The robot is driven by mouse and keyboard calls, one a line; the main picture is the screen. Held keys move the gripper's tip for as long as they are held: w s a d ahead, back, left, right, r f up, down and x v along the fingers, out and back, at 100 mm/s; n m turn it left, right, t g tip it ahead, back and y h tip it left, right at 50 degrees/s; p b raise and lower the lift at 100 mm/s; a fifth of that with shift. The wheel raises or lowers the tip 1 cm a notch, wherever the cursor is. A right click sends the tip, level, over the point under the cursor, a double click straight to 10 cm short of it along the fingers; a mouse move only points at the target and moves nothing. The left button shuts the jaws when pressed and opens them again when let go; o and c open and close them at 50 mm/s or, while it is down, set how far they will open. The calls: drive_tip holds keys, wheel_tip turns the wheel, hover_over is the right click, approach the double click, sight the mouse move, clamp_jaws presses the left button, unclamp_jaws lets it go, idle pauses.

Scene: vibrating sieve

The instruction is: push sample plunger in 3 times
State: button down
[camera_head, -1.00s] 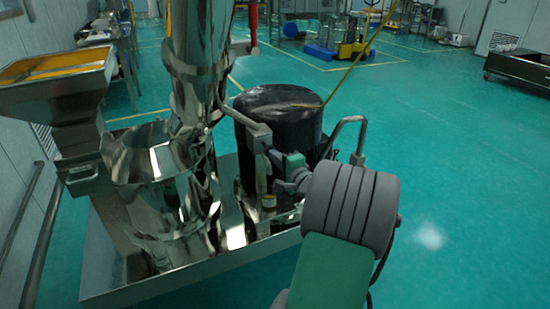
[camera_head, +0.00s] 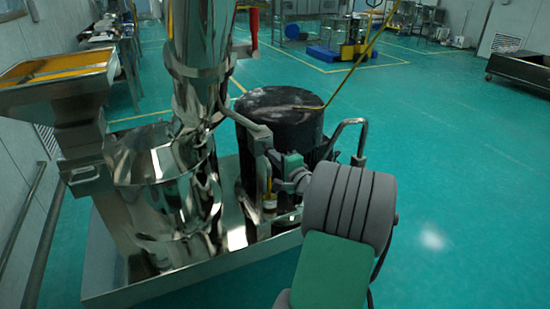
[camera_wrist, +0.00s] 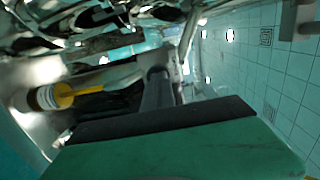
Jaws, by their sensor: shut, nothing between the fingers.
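A slim yellow part with a white-and-dark cylindrical end (camera_head: 269,200) sits low on the front of the metal sieve machine, left of my gripper. It also shows at the left of the wrist view (camera_wrist: 62,95), lying across the picture. I cannot tell for sure whether it is the sample plunger. My gripper (camera_head: 283,166) is close in front of the machine, beside the dark drum. In the wrist view its dark fingers (camera_wrist: 157,80) are together and empty, just right of the yellow part. Whether they touch the machine is hidden.
A dark drum (camera_head: 282,128) stands on the metal base tray (camera_head: 190,283), with a curved grey handle (camera_head: 350,124) to its right. Shiny steel cylinders (camera_head: 196,75) rise at the left.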

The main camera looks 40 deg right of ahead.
drive_tip(key=v, duration=1.2)
drive_tip(key=shift+s, duration=0.3)
drive_tip(key=s+a+f+h+b, duration=0.1)
drive_tip(key=a+f+m+t+h+b, duration=0.1)
drive_tip(key=shift+s+a+f+h, duration=0.3)
drive_tip(key=shift+s+f, duration=0.1)
